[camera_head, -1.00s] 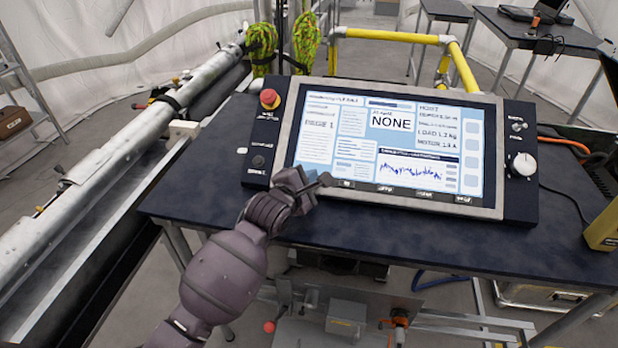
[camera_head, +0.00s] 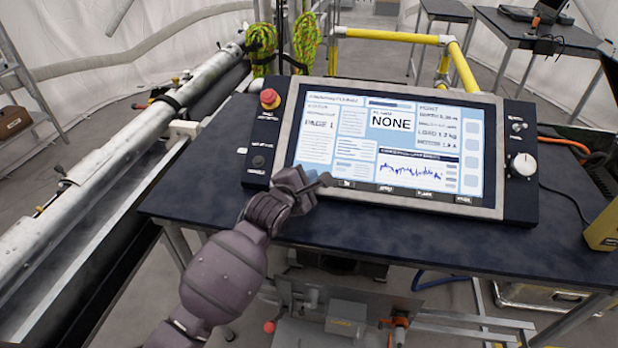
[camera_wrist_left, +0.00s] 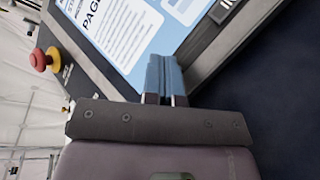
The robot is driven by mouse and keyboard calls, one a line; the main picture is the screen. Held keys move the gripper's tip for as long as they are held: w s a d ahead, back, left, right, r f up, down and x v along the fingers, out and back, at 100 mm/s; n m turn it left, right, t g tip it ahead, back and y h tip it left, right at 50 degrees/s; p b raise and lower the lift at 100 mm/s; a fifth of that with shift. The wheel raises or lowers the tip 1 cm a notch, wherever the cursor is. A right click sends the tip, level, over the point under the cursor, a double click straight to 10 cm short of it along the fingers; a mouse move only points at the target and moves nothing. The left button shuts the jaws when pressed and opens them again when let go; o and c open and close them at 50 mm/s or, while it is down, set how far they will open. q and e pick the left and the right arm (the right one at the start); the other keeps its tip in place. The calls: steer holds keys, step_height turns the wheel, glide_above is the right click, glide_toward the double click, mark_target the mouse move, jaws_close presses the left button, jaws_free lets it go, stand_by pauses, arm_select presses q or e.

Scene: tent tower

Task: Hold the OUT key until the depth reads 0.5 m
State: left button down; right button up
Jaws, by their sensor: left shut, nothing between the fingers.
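The control console (camera_head: 288,140) lies tilted on a dark table, its lit screen (camera_head: 342,123) showing "PAGE 1", "NONE", load text and a blue graph. The depth text at the upper right is too small to read surely. Dark key labels (camera_head: 385,189) run along the screen's lower edge; I cannot tell which one is OUT. My left gripper (camera_head: 326,180) is shut and empty, its tips at the lower left of the screen, by the first label. In the left wrist view the closed fingers (camera_wrist_left: 166,76) overlap the screen's edge; contact cannot be told. My right gripper is not in view.
A red emergency button (camera_head: 270,98) stands at the console's upper left, a white knob (camera_head: 523,164) at its right. A long metal tube (camera_head: 100,165) lies to the left. A yellow case (camera_head: 604,228) sits at the table's right edge. Yellow-green ropes (camera_head: 262,45) hang behind.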

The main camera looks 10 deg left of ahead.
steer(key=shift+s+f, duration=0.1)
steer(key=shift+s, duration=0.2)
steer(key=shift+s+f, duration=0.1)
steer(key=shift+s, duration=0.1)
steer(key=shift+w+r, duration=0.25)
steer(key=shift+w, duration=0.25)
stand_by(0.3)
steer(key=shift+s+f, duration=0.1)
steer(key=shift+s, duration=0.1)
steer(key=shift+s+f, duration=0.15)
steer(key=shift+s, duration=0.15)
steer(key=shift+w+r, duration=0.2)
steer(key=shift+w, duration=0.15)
arm_select(q)
steer(key=shift+r, duration=0.15)
steer(key=shift+s+r+p, duration=0.4)
steer(key=shift+r+p, duration=0.1)
steer(key=shift+p, duration=0.5)
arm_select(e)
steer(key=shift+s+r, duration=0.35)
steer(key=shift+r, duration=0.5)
